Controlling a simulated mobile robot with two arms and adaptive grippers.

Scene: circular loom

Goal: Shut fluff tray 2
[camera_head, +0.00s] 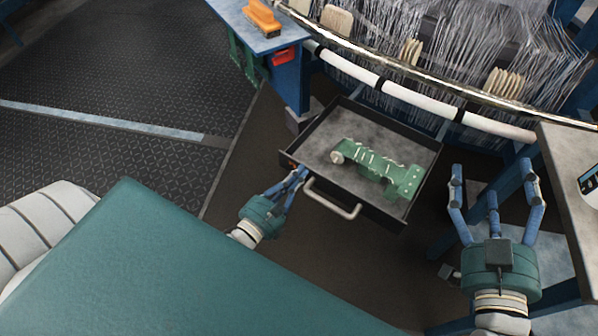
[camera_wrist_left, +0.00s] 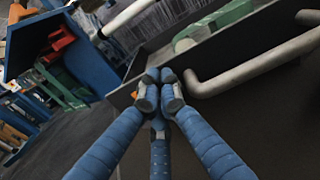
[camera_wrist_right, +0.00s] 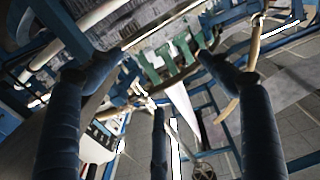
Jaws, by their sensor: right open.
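The fluff tray (camera_head: 310,135) is a dark drawer, pulled out below the loom's white rail. Its pale handle (camera_head: 333,204) is on the front face, and a green part (camera_head: 378,168) lies inside. I cannot read a number on it. My left gripper (camera_head: 299,174) is at the left end of the tray's front. In the left wrist view, its fingertips (camera_wrist_left: 158,88) are drawn together just left of the handle (camera_wrist_left: 250,70), with nothing seen between them. Whether they touch the tray is unclear. My right gripper (camera_head: 494,172) is open and empty, right of the tray.
A blue table (camera_head: 240,30) with an orange tool (camera_head: 262,18) stands behind and left of the tray. A pale worktop (camera_head: 570,165) stands at the right. White loom rail (camera_head: 420,100) runs above the tray's back. Patterned floor at left is clear.

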